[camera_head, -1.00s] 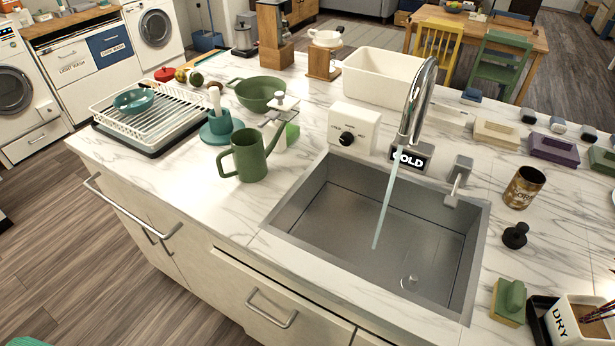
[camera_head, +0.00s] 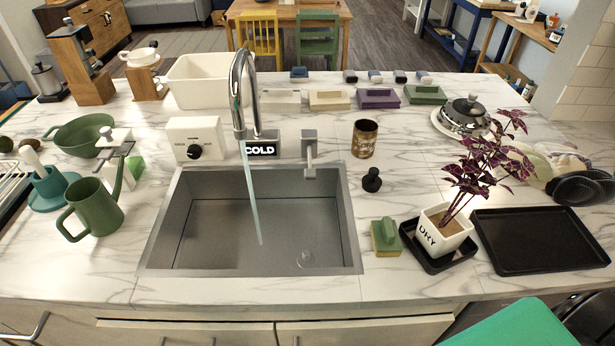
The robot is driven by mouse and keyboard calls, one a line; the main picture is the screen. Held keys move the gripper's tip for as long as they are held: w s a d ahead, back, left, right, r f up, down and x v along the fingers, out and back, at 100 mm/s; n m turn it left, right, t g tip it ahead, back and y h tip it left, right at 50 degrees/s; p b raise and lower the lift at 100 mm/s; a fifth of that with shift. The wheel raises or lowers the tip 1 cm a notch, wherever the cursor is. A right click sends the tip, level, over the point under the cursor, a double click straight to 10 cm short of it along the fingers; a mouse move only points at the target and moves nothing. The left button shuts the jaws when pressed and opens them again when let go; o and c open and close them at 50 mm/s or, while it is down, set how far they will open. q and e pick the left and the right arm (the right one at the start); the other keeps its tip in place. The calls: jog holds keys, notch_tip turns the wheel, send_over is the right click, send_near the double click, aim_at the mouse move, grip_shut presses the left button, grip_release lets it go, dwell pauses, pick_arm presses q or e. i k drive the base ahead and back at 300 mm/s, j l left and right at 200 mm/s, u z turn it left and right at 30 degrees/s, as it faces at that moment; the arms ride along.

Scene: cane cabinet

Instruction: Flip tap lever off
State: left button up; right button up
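The chrome tap (camera_head: 240,92) arches over the left part of the grey sink (camera_head: 300,225). A pale blue stream of water (camera_head: 252,195) runs from its spout down into the sink. A grey tap lever (camera_head: 309,153) on a small block stands behind the sink, right of a black sign reading COLD (camera_head: 262,149). No gripper shows in the view. A green shape at the bottom right edge cannot be told for certain.
A green watering can (camera_head: 95,208) stands left of the sink. On the right are a sponge (camera_head: 386,237), a black stopper (camera_head: 372,180), a gold can (camera_head: 364,138), a potted plant marked DRY (camera_head: 442,232) and a black tray (camera_head: 540,240). Front counter edge is clear.

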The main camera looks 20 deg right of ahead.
aim_at(309, 174)
jog(key=j+z, duration=0.25)
jog(key=j, duration=1.05)
jog(key=j+z, duration=0.25)
jog(key=j, duration=1.05)
